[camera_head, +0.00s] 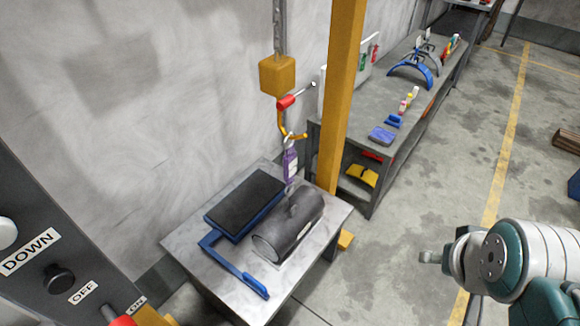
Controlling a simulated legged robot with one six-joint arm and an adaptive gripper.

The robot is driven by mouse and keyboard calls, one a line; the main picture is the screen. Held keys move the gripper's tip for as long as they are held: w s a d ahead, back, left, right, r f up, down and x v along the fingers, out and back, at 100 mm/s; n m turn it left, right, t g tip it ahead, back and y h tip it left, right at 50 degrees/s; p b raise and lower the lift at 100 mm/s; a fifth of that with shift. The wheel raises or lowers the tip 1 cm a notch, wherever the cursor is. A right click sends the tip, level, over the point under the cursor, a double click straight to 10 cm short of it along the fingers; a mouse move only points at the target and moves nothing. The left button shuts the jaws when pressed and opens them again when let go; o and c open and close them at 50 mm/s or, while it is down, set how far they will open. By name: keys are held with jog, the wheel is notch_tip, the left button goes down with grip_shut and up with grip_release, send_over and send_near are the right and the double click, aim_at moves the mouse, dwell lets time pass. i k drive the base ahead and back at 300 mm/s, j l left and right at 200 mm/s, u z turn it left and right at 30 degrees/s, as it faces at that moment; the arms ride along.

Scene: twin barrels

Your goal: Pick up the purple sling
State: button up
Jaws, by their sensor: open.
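The purple sling (290,164) is a small purple strap with a pale label. It hangs upright, with its top at the yellow hook (293,136) below the orange hoist block (277,76). Its lower end is just above or behind the dark grey barrel (290,224) on the small metal table; I cannot tell whether they touch. My arm shows at the lower right, well apart from the sling. The jaws of my gripper cannot be made out there.
A blue-framed black plate (245,203) and a blue handle (236,268) lie by the barrel on the table (188,242). A yellow post (342,90) stands right of the sling. A control panel (50,255) fills the lower left. Open floor (420,200) lies right.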

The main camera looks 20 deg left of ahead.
aim_at(290, 158)
jog(key=i+l, duration=0.15)
jog(key=i, duration=0.3)
jog(key=i+l+u, duration=0.25)
jog(key=i, duration=0.25)
jog(key=i+l+u, duration=0.2)
jog(key=i+l, duration=0.15)
jog(key=i+u, duration=0.1)
jog(key=u, duration=0.65)
